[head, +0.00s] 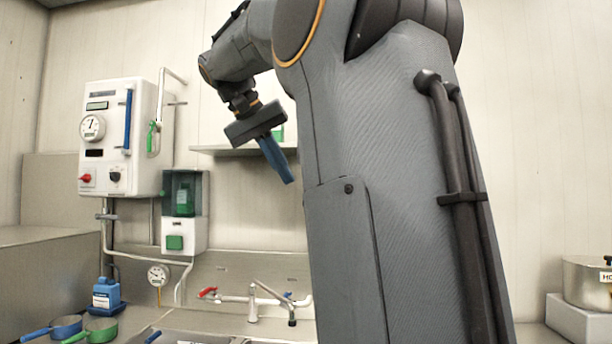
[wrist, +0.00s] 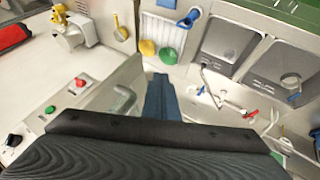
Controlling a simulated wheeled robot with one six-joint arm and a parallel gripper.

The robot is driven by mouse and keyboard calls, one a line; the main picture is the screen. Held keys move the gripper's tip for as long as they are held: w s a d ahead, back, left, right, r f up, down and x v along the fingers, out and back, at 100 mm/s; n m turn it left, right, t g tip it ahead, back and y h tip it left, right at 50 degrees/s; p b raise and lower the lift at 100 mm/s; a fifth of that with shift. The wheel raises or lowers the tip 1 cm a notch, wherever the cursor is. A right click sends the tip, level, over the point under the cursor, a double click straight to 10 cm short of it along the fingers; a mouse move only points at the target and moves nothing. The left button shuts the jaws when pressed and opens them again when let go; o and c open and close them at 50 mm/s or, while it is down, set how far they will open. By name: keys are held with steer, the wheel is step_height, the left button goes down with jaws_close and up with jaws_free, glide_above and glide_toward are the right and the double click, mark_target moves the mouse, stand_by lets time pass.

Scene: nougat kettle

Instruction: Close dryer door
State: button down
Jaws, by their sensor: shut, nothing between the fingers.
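My gripper (head: 284,172) hangs from the raised arm in the head view, in front of the back wall, its blue fingers shut and empty. The fingers also show in the wrist view (wrist: 161,98), pointing away from the camera. Just left of them in the wrist view is a pale panel with a curved grey handle (wrist: 123,101); it may be the dryer door. How far it stands open I cannot tell. Its lower part is hidden by my gripper body. The head view shows no clear dryer door; my arm covers much of its middle.
A wall control box (head: 122,136) and a soap dispenser (head: 184,211) hang left in the head view. Taps (head: 253,303) stand below, with blue and green pans at lower left. Two sinks (wrist: 229,47) show in the wrist view. A steel pot (head: 588,280) stands far right.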

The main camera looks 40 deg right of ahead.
steer(key=shift+s+d+f+p, duration=0.3)
steer(key=shift+s+d+p, duration=0.1)
steer(key=shift+d, duration=0.3)
steer(key=shift+s+d+f+p, duration=0.3)
steer(key=shift+s+d, duration=0.15)
steer(key=shift+d, duration=0.3)
steer(key=shift+s+d+f+p, duration=0.25)
steer(key=shift+s+d+p, duration=0.15)
steer(key=shift+d, duration=0.3)
